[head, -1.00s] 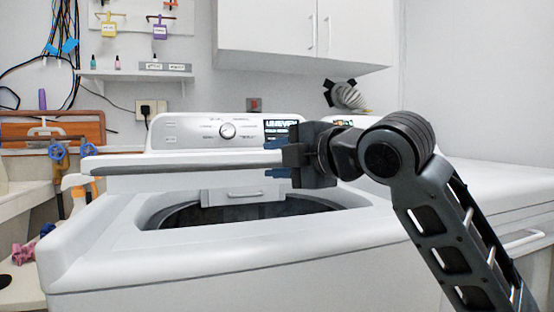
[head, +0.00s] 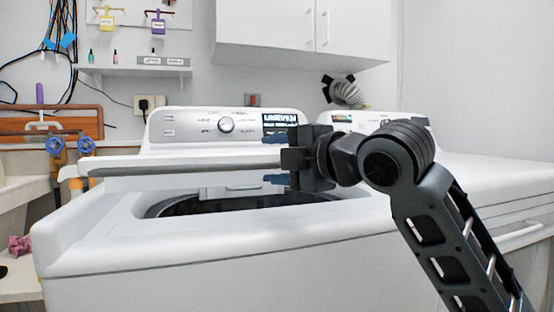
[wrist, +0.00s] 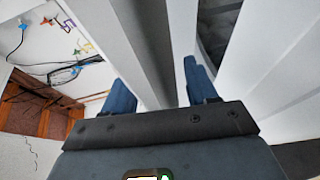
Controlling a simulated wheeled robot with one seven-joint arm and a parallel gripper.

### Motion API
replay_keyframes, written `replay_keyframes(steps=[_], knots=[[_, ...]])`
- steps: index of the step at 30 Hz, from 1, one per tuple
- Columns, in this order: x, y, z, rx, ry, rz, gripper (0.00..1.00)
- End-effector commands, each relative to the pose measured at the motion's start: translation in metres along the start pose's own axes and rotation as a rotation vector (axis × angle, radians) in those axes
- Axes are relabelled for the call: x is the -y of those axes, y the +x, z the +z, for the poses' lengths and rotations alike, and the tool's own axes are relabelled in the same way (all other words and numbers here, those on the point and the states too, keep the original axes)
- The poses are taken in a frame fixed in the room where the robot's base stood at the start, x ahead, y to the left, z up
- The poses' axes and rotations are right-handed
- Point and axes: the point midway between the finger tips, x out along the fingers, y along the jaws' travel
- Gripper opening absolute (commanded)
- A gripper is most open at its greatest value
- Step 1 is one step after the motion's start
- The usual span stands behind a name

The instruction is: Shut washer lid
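The washer lid (head: 190,165) is partly open. It is seen nearly edge-on as a white slab with a grey front edge, above the white washer (head: 100,235). The dark tub opening (head: 230,204) shows below it. My gripper (head: 274,160) is at the lid's right part, with one blue finger above the lid edge and one below. In the wrist view, the lid (wrist: 120,40) passes between the two spread fingers of my gripper (wrist: 157,88). The fingers look apart, with a gap between the upper finger and the lid.
The control panel (head: 200,125) stands behind the lid. A second white machine (head: 480,175) is on the right. A white cabinet (head: 275,35) hangs above. A shelf (head: 130,70) with small bottles is on the wall, and a bench (head: 20,175) with tools is on the left.

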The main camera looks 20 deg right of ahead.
Motion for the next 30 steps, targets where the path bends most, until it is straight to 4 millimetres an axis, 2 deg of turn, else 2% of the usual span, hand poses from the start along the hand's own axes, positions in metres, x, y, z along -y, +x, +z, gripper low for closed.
replay_keyframes(steps=[9, 21, 25, 30], knots=[[-0.001, -0.005, 0.001, 0.001, 0.0, 0.0, 0.58], [-0.001, -0.064, 0.001, 0.002, 0.0, 0.002, 0.58], [0.0, -0.075, 0.0, 0.001, 0.0, 0.0, 0.58], [0.0, -0.079, 0.0, 0.0, 0.0, 0.0, 0.58]])
